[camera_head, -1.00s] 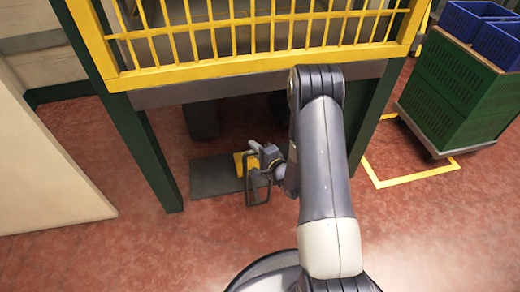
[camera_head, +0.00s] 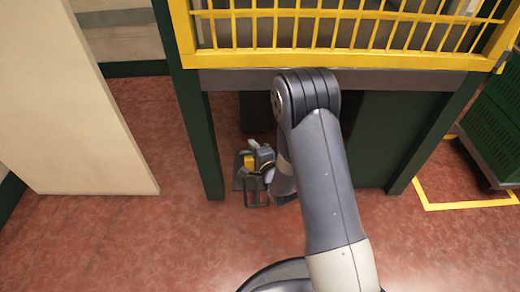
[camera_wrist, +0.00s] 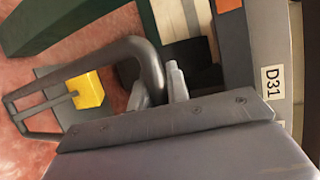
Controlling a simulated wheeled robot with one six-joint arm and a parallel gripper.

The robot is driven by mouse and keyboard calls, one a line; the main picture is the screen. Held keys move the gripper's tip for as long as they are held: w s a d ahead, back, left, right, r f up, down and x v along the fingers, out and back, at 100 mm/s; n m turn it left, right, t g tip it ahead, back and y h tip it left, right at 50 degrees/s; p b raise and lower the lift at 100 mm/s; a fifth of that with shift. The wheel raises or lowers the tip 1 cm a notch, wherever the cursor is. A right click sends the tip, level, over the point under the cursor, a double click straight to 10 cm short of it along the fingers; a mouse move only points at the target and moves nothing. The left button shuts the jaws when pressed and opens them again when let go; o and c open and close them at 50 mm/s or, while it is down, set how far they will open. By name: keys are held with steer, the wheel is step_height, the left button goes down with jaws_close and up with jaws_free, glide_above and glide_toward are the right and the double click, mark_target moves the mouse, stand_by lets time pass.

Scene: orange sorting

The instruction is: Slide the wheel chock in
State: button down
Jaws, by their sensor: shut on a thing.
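The wheel chock shows as a yellow block (camera_head: 250,162) low under the yellow-railed frame, partly hidden by my gripper in the head view. In the wrist view the yellow block (camera_wrist: 88,88) is at left, beside a dark bent bar (camera_wrist: 150,62) that looks like its handle. My gripper (camera_wrist: 157,88) is shut on this bar, one pale finger on each side. In the head view my gripper (camera_head: 265,160) is close to the floor, left of my arm. A dark rectangular loop (camera_head: 256,192) hangs below it. Whether the block touches the floor is unclear.
A dark green post (camera_head: 203,130) stands just left of the chock. A yellow railing (camera_head: 330,30) and grey beam (camera_head: 240,80) cross above. A pale panel (camera_head: 70,110) is at left, green crates (camera_head: 498,125) at right. A D31 label (camera_wrist: 270,92) shows in the wrist view. Red floor is open in front.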

steer(key=shift+a, duration=0.25)
steer(key=c, duration=1.4)
jaws_free()
steer(key=shift+a, duration=0.1)
steer(key=shift+o, duration=0.2)
steer(key=shift+s, duration=0.1)
steer(key=p+v, duration=0.2)
steer(key=v, duration=0.8)
steer(key=shift+s+d, duration=0.25)
steer(key=shift+s, duration=0.05)
steer(key=shift+w, duration=0.1)
steer(key=d+b+x, duration=0.1)
steer(key=x, duration=0.9)
steer(key=shift+w+b, duration=0.3)
steer(key=shift+b, duration=0.05)
